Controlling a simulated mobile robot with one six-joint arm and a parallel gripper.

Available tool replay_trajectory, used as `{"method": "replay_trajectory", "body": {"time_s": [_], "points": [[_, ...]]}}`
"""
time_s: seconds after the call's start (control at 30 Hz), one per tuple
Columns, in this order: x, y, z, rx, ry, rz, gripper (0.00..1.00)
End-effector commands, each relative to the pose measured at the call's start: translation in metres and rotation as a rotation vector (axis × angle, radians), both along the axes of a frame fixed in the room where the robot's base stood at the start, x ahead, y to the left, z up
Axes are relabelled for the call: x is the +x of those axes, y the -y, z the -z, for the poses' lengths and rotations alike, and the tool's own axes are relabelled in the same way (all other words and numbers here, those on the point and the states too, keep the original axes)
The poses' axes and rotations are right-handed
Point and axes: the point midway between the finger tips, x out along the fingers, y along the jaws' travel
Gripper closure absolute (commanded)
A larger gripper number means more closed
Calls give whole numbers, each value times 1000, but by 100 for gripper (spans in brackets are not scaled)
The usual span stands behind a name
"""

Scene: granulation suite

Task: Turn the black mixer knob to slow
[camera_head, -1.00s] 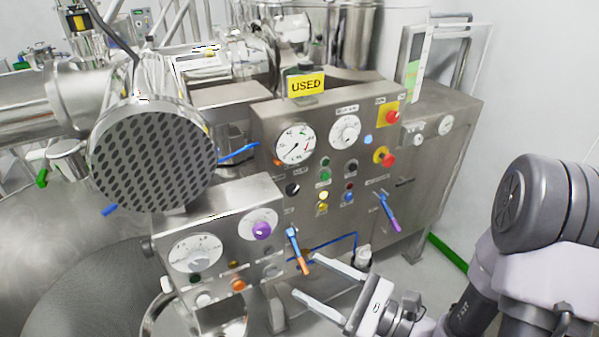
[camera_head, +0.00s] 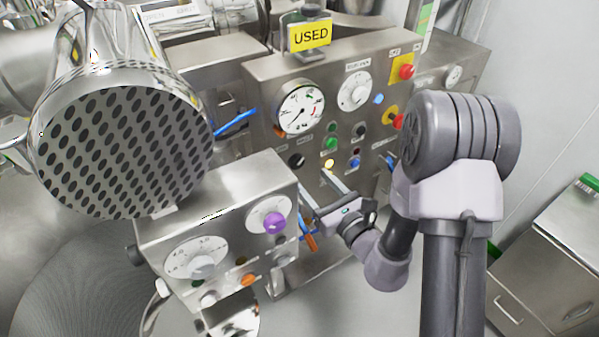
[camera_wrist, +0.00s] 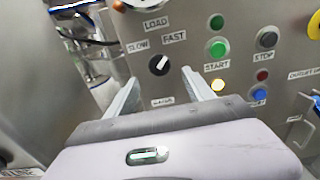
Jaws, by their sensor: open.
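The black mixer knob (camera_wrist: 159,65) is on the steel panel in the wrist view, below the labels SLOW (camera_wrist: 138,46) at its upper left and FAST (camera_wrist: 174,37) at its upper right. Its white mark points up and to the right, toward FAST. In the head view the knob (camera_head: 296,160) shows small below the pressure gauge. My gripper (camera_wrist: 160,77) is open and empty. Its two fingers reach toward the panel on either side of the knob, apart from it. In the head view my gripper (camera_head: 313,181) is just below and right of the knob.
Green (camera_wrist: 219,47), yellow and blue buttons are right of the knob. A smaller front panel with a purple knob (camera_head: 275,222) and an orange-tipped lever (camera_head: 308,236) lies close to my gripper. A perforated round drum end (camera_head: 125,150) is at left.

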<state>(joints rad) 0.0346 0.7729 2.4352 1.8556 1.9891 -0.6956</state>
Motion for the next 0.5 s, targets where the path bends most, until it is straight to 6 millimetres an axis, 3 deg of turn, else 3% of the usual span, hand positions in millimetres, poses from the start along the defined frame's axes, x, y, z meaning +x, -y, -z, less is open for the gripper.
{"method": "replay_trajectory", "body": {"time_s": [0.2,0.5], "points": [[41,-29,-3,0,1,-2,39],[57,-39,-2,0,-1,1,39]]}}
